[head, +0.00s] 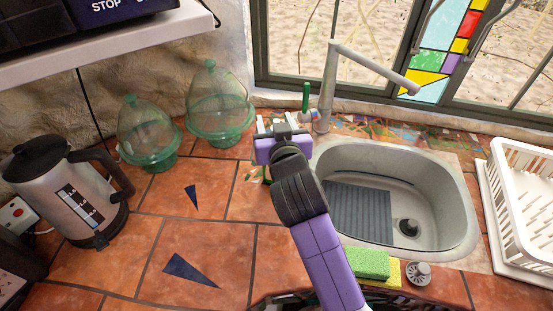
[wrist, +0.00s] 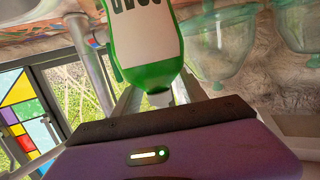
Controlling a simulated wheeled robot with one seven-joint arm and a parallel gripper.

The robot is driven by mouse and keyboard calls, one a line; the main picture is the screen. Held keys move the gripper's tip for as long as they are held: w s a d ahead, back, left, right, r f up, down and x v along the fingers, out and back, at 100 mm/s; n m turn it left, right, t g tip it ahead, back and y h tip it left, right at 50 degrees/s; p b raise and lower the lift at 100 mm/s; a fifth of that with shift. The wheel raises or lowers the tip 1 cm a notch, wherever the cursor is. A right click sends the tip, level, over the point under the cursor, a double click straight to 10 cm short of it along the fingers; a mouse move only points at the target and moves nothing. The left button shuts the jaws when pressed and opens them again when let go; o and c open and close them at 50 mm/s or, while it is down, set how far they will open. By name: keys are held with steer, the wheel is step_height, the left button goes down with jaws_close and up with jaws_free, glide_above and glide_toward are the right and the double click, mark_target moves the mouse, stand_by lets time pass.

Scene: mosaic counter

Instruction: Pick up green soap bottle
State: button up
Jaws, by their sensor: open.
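The green soap bottle (wrist: 150,70), with a white label and dark lettering, fills the upper middle of the wrist view, where the scene looks upside down. Its pale cap points towards my gripper. My gripper (wrist: 160,100) is open, with one finger to each side of the cap end. I cannot tell whether either finger touches it. In the head view my gripper (head: 283,125) is over the counter just left of the faucet. I cannot clearly make out the bottle there; my gripper and arm cover that spot.
The grey faucet (head: 328,85) and sink (head: 455,215) are close on the right. Two green glass jars (head: 150,135) (head: 220,108) stand to the left. A kettle (head: 65,190) is farther left. A sponge (head: 368,264) lies before the sink.

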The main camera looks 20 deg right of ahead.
jaws_close()
stand_by(0.5)
